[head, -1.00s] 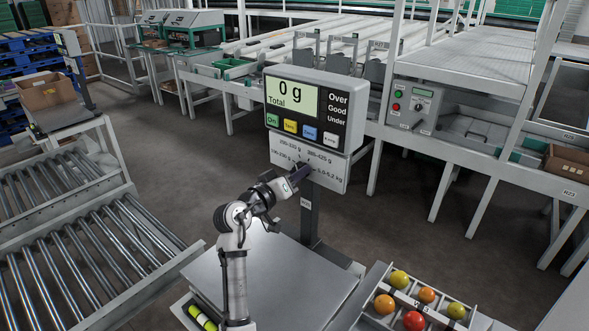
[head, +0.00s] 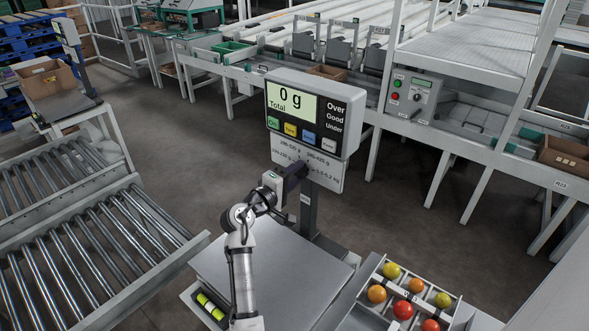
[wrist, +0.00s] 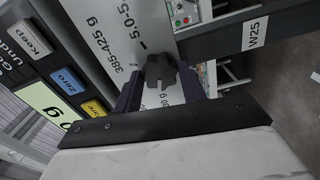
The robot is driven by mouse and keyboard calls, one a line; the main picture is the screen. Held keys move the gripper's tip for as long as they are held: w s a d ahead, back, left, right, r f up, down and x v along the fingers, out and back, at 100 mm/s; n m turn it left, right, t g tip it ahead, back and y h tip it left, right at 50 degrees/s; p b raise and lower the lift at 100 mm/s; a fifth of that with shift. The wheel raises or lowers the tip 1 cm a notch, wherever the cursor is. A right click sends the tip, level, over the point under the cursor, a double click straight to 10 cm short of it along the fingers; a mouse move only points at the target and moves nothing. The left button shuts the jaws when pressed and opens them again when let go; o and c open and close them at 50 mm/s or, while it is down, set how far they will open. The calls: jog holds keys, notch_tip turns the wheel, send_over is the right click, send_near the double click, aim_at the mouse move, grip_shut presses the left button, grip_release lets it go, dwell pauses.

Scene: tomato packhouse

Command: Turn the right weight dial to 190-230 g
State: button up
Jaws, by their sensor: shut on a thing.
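The weight dial is a small black knob (wrist: 160,70) on the white label panel (head: 277,150) below the scale display (head: 290,100). In the head view my gripper (head: 298,170) is at the panel and mostly covers the dial. In the wrist view its dark purple fingers (wrist: 160,84) stand on both sides of the knob, shut on it. A pale mark shows at the knob's lower edge; I cannot tell which range it points at. The 385-425 g label (wrist: 100,38) is readable, and the 5.0-5.2 kg one partly. The display reads 0 g.
The bare scale plate (head: 275,270) lies below the arm. A tray (head: 372,290) with several tomatoes stands at its right. Roller conveyors (head: 100,250) are at left. A control box (head: 410,95) on the packing line is behind, across open floor.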

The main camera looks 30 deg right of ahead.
jog(key=shift+f+n+p, duration=0.1)
jog(key=shift+n+p, duration=0.3)
jog(key=shift+n, duration=0.2)
jog(key=o, duration=0.9)
jog(key=shift+o, duration=0.2)
jog(key=b+v, duration=0.4)
jog(key=v, duration=1)
jog(key=shift+d, duration=0.1)
